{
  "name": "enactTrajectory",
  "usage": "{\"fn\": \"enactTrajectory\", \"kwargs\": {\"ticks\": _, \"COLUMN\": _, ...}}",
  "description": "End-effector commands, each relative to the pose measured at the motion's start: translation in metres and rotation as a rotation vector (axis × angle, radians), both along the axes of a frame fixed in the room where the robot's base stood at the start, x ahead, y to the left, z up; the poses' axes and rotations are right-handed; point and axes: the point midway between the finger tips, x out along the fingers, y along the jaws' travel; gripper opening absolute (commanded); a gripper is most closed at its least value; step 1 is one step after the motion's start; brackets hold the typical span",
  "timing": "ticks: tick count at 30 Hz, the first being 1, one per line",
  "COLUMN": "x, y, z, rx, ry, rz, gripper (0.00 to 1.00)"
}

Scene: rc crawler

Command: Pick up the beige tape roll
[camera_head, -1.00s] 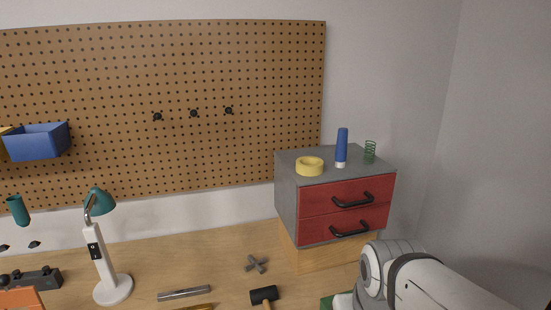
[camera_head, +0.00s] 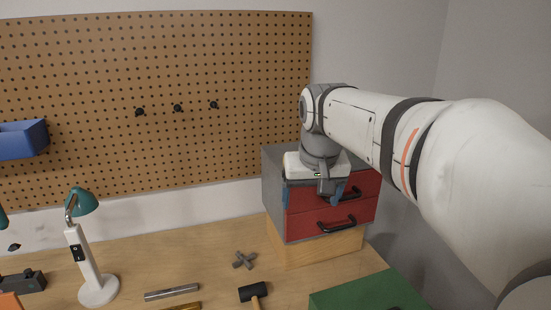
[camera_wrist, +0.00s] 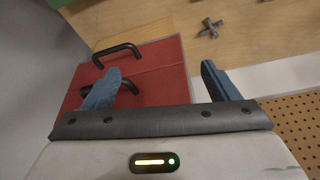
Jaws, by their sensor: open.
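The tape roll does not show in either view now. In the head view my arm and gripper cover the top of the grey cabinet (camera_head: 273,180), where a yellowish ring lay earlier. My gripper (camera_head: 316,194) is in front of the cabinet's upper part in that view. In the wrist view my gripper (camera_wrist: 160,72) has its two blue fingers wide apart, with nothing seen held between them. The cabinet's red drawer fronts (camera_wrist: 150,75) show beyond the fingers.
Dark drawer handles (camera_head: 337,226) stick out of the cabinet front. On the bench lie a grey cross-shaped part (camera_head: 245,260), a mallet (camera_head: 253,292) and a metal bar (camera_head: 171,292). A lamp (camera_head: 88,262) stands at left, and a pegboard (camera_head: 150,100) covers the wall.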

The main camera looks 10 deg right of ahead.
Motion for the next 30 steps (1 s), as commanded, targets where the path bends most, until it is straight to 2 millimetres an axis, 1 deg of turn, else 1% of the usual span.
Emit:
{"fn": "enactTrajectory", "kwargs": {"ticks": 1, "x": 0.023, "y": -0.001, "z": 0.022, "rx": -0.001, "ry": -0.014, "rz": -0.006, "gripper": 0.85}}
{"fn": "enactTrajectory", "kwargs": {"ticks": 3, "x": 0.046, "y": -0.002, "z": 0.046, "rx": -0.001, "ry": -0.029, "rz": -0.013, "gripper": 0.85}}
{"fn": "enactTrajectory", "kwargs": {"ticks": 6, "x": 0.071, "y": -0.002, "z": 0.073, "rx": 0.000, "ry": -0.047, "rz": -0.022, "gripper": 0.85}}
{"fn": "enactTrajectory", "kwargs": {"ticks": 9, "x": 0.087, "y": -0.003, "z": 0.091, "rx": 0.001, "ry": -0.060, "rz": -0.028, "gripper": 0.85}}
{"fn": "enactTrajectory", "kwargs": {"ticks": 13, "x": 0.098, "y": -0.003, "z": 0.103, "rx": 0.001, "ry": -0.071, "rz": -0.032, "gripper": 0.85}}
{"fn": "enactTrajectory", "kwargs": {"ticks": 17, "x": 0.104, "y": -0.003, "z": 0.098, "rx": 0.001, "ry": -0.071, "rz": -0.033, "gripper": 0.85}}
{"fn": "enactTrajectory", "kwargs": {"ticks": 23, "x": 0.113, "y": -0.001, "z": 0.078, "rx": 0.001, "ry": -0.071, "rz": -0.032, "gripper": 0.85}}
{"fn": "enactTrajectory", "kwargs": {"ticks": 30, "x": 0.129, "y": 0.004, "z": 0.047, "rx": 0.001, "ry": -0.070, "rz": -0.031, "gripper": 0.85}}
